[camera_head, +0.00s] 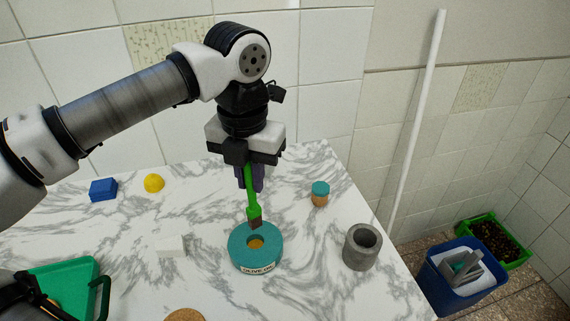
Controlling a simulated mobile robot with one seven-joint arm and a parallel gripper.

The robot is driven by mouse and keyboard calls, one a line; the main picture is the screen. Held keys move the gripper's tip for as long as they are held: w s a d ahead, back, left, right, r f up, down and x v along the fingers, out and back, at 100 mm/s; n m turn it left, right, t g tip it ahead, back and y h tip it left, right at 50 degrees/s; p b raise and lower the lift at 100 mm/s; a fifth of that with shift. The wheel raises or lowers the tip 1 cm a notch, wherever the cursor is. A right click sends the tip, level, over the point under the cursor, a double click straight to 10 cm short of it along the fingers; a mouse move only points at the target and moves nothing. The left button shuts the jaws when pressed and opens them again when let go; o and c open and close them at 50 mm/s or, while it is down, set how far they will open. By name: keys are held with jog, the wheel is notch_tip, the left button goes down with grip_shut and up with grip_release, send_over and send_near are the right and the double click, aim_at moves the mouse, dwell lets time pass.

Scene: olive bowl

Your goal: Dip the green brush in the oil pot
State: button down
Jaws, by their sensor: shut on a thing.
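My gripper (250,180) is shut on the green brush (252,205) and holds it almost upright, bristles down. The brush's brown bristle tip (256,223) is just above or at the back edge of the oil pot's opening; I cannot tell whether it touches. The oil pot (240,257) is a teal, ring-shaped pot with a white label on its front, standing on the marble table. Yellowish oil shows in its round central opening.
A grey stone mortar (352,252) and a small teal-topped jar (320,198) stand to the right. A blue block (103,190), a yellow dome (154,183) and a white block (172,246) lie left. A green container (65,285) is front left. The table's right edge drops toward floor bins (440,285).

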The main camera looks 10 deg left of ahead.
aim_at(251, 209)
jog(key=shift+s+a+f, duration=0.15)
jog(key=shift+a, duration=0.05)
jog(key=shift+f+b, duration=1.5)
jog(key=shift+f, duration=1.4)
jog(key=shift+f+b, duration=0.55)
jog(key=shift+b, duration=0.3)
dwell(0.4)
jog(key=shift+r+p, duration=1.95)
jog(key=shift+r, duration=1.6)
